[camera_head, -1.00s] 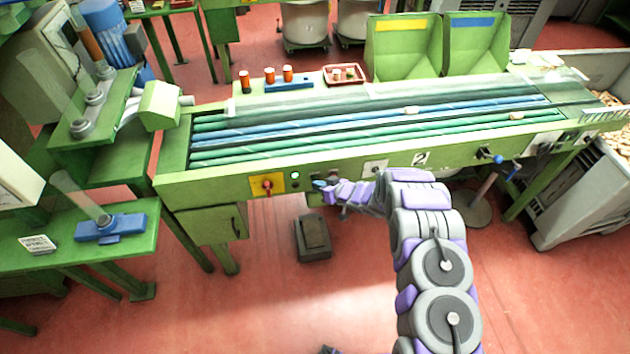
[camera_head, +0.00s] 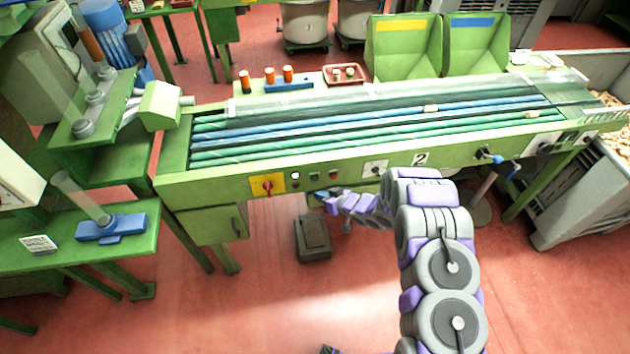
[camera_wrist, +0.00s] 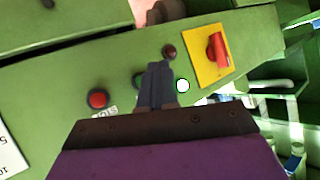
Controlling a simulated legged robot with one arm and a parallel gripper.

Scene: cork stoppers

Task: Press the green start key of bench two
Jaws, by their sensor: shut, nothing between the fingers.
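Bench two (camera_head: 225,183) is the long green bench with a "2" plate (camera_head: 420,159) on its front. The green start key (camera_head: 314,176) is on the front panel, between a lit green lamp (camera_head: 296,175) and a red stop button (camera_head: 333,174). My gripper (camera_head: 317,193) is shut and empty, just below the key in the head view and apart from it there. In the wrist view my gripper (camera_wrist: 158,68) covers most of the key, leaving a green edge (camera_wrist: 137,82) showing. The lit lamp (camera_wrist: 183,86) and red button (camera_wrist: 97,99) are on either side.
A red rotary switch on a yellow plate (camera_head: 267,186) is at the panel's left. A small dark red button (camera_wrist: 169,52) is near the lamp. A dark pedal box (camera_head: 313,238) stands on the floor below. Corks (camera_head: 431,108) lie on the bench's lanes.

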